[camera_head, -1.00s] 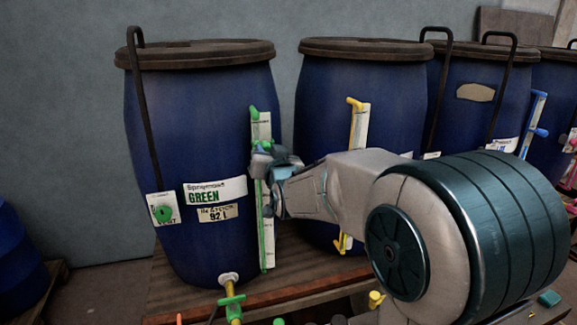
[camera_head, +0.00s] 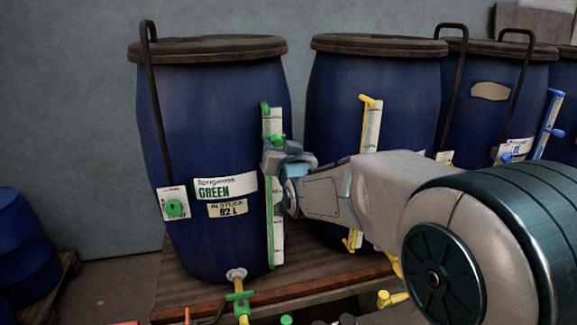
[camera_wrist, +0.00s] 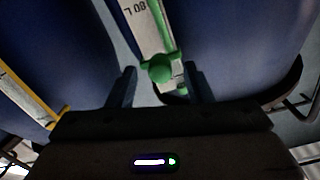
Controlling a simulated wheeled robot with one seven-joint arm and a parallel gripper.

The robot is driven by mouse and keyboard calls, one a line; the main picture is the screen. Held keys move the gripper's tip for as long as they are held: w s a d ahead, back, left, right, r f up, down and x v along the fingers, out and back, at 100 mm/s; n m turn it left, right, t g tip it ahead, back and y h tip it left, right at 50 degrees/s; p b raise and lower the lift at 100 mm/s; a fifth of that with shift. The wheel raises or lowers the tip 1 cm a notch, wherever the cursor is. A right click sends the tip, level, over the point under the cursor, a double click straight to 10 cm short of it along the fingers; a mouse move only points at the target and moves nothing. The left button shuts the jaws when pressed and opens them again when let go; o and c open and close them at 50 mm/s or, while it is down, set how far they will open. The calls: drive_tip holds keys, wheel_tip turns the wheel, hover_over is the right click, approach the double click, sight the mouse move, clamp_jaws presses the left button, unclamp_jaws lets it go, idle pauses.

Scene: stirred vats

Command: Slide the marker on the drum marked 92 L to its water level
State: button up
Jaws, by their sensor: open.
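The blue drum marked GREEN and 92 L (camera_head: 205,120) stands at the left of the row, with a dark lid. An upright white gauge strip with a green tube (camera_head: 277,225) runs down its right side. A green marker (camera_head: 278,139) sits on the upper part of the gauge, just above my gripper (camera_head: 270,158). In the wrist view the round green marker (camera_wrist: 158,68) lies between the two open fingertips of my gripper (camera_wrist: 160,74), with a gap to each. It is not gripped. My gripper hides part of the gauge, and I cannot make out the water level.
A second blue drum with a yellow gauge (camera_head: 372,125) stands close on the right, behind my arm. More blue drums (camera_head: 480,120) follow. A green tap (camera_head: 238,297) juts out low in front. The drums stand on a wooden platform (camera_head: 195,297).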

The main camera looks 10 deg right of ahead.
drive_tip(key=s+d+b, duration=0.2)
drive_tip(key=s+b, duration=0.1)
drive_tip(key=s, duration=0.9)
drive_tip(key=shift+a, duration=0.1)
drive_tip(key=s+d+f+g+h, duration=0.1)
drive_tip(key=s+d+f+g, duration=0.1)
drive_tip(key=s+f+g, duration=0.3)
drive_tip(key=s+d+f+g+h, duration=0.1)
drive_tip(key=s+d+f+g, duration=0.2)
drive_tip(key=s+f, duration=0.6)
drive_tip(key=s+d+f+n+g, duration=0.1)
drive_tip(key=s+d+f+g, duration=0.2)
drive_tip(key=s+f+g, duration=0.4)
drive_tip(key=shift+h, duration=0.4)
drive_tip(key=shift+d, duration=0.1)
